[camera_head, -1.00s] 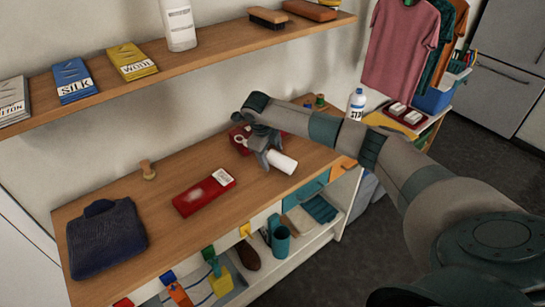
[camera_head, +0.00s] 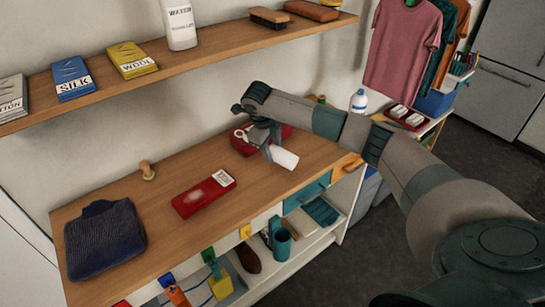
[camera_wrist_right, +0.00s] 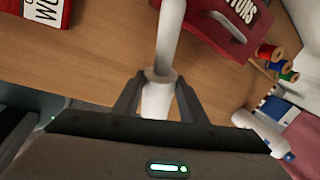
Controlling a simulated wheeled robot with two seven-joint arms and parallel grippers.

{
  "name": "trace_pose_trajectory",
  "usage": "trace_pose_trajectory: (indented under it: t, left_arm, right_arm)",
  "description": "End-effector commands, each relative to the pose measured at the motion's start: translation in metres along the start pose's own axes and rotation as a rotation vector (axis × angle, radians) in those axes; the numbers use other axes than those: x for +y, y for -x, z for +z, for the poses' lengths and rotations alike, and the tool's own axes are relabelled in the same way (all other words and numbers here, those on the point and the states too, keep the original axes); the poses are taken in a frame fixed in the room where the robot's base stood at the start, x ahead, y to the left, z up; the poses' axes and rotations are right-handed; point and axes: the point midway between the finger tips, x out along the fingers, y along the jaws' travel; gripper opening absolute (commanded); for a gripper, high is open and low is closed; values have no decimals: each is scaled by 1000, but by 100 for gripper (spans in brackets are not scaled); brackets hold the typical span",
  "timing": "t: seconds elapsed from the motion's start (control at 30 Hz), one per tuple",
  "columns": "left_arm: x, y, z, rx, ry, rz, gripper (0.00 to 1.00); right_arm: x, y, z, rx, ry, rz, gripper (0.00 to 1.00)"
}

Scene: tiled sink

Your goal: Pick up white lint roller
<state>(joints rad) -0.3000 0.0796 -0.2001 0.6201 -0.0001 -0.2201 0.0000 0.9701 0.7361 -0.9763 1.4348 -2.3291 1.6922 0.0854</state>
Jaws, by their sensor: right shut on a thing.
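The white lint roller (camera_head: 284,157) is over the right part of the wooden counter. My right gripper (camera_head: 265,138) is shut on it, with the white roller end sticking out to the lower right. In the right wrist view the white lint roller (camera_wrist_right: 157,97) runs between the two dark fingers of my right gripper (camera_wrist_right: 156,100). The gap between the roller and the counter is hard to judge. My left gripper is not in view.
A red buttons box (camera_wrist_right: 225,25) lies close behind the roller. Thread spools (camera_wrist_right: 278,60) are near it. A red box (camera_head: 204,193) and a dark folded cloth (camera_head: 104,238) lie on the counter (camera_head: 165,220). A shelf (camera_head: 215,55) runs above.

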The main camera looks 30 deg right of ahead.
Motion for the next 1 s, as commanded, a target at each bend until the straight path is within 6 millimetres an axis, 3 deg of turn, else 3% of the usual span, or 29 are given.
trace_pose_trajectory:
  t: [0.07,0.6,1.0]
  left_arm:
    - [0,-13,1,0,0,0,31]
    - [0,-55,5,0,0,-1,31]
    - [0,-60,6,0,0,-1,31]
  right_arm:
    - [-4,9,1,-5,-1,-3,10]
    - [-66,51,-84,-1,-2,-2,10]
    - [-80,62,-102,0,0,0,10]
